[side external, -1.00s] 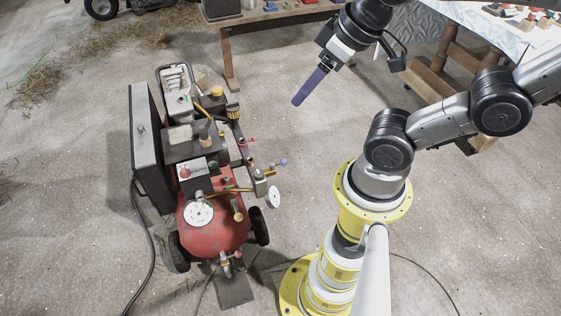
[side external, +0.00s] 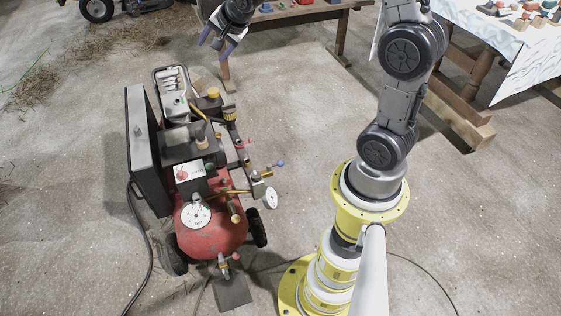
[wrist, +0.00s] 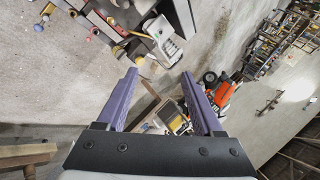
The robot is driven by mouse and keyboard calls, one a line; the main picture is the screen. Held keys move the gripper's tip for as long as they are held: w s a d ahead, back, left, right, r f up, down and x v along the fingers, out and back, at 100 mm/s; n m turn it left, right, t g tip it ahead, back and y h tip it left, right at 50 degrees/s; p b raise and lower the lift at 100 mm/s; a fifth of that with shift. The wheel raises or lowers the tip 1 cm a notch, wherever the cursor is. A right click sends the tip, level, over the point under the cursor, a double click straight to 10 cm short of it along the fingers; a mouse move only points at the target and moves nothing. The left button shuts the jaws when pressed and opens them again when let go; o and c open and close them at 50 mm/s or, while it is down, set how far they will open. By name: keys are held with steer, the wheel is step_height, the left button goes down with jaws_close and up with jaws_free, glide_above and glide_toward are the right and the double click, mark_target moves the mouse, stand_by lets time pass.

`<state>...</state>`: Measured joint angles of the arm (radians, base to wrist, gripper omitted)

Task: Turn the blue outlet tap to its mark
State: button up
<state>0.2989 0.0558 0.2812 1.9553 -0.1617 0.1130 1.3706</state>
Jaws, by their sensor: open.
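The blue outlet tap (side external: 281,162) shows as a small blue knob at the end of a brass fitting on the right side of the red compressor (side external: 213,240). Its mark is too small to make out. My gripper (side external: 214,50) is at the top of the side view, up and left of the tap and well apart from it. Its two purple fingers (wrist: 158,74) are spread with nothing between them.
White dials (side external: 196,215) and several other knobs and pipes crowd the compressor. A wooden table (side external: 300,16) stands behind, and a cloth-covered table (side external: 515,50) at the top right. A black cable (side external: 150,240) runs along the floor. The floor right of the tap is clear.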

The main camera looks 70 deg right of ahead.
steer(key=w+d+f+m+g, duration=0.1)
steer(key=w+d+f+m, duration=0.15)
steer(key=d+f, duration=0.55)
steer(key=m+g+y, duration=0.2)
steer(key=m+g, duration=0.3)
glide_toward(280, 161)
steer(key=f, duration=0.3)
steer(key=w+f, duration=0.1)
steer(key=f, duration=0.5)
steer(key=shift+w+d+f, duration=0.25)
steer(key=shift+d+f, duration=0.05)
jaws_close()
